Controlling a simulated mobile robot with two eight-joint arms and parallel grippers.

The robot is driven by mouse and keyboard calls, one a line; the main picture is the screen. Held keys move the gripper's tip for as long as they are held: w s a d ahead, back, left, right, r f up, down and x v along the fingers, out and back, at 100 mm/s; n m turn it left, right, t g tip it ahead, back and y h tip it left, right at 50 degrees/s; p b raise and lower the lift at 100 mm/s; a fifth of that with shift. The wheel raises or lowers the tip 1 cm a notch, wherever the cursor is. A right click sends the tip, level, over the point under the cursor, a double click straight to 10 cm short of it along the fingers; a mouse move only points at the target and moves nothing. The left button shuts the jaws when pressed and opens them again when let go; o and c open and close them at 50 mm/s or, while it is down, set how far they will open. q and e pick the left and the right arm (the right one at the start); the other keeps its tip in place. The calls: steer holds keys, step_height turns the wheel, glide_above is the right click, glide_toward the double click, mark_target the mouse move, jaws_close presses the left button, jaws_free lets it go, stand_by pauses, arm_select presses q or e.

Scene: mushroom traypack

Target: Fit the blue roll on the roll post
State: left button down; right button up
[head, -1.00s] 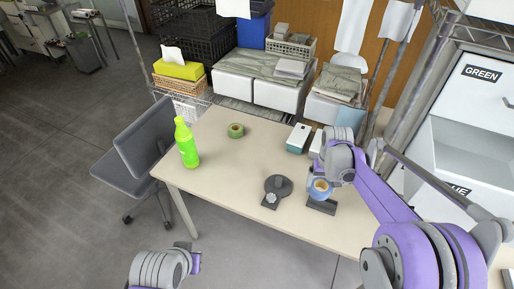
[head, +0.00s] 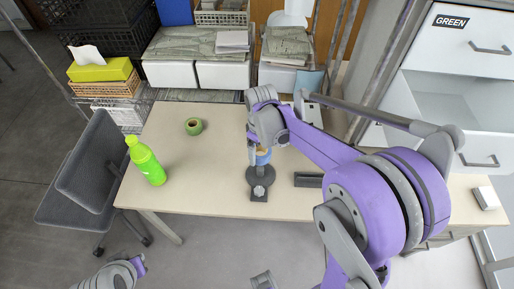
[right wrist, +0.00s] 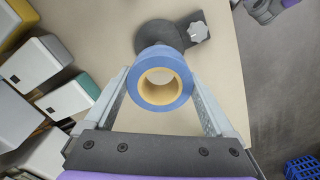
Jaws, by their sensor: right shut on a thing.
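The blue roll (head: 263,157), a ring with a tan core, is between the two fingers of my right gripper (right wrist: 160,88), which is shut on it. It shows face-on in the right wrist view (right wrist: 160,57). The roll post's dark round base (head: 262,177) stands on the table, with a grey knob on its front arm. In the head view the roll overlaps the far part of this base; in the right wrist view the base lies partly behind the roll. The upright post is hidden, and I cannot tell whether the roll touches it. My left gripper is out of view.
A dark block (head: 308,180) lies on the table right of the post base. A green tape roll (head: 194,126) and a green bottle (head: 148,162) stand to the left. White boxes (right wrist: 68,98) show left of the gripper in the right wrist view.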

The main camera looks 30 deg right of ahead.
mark_target(260, 168)
steer(key=shift+s+f+b, duration=0.15)
steer(key=shift+f+b, duration=0.25)
steer(key=shift+f, duration=0.3)
steer(key=shift+f+b, duration=3.45)
steer(key=shift+f, duration=1.65)
steer(key=shift+f, duration=0.2)
steer(key=o, duration=1.1)
step_height(260, 168, up, 11)
steer(key=shift+f+p, duration=0.1)
steer(key=shift+p, duration=0.55)
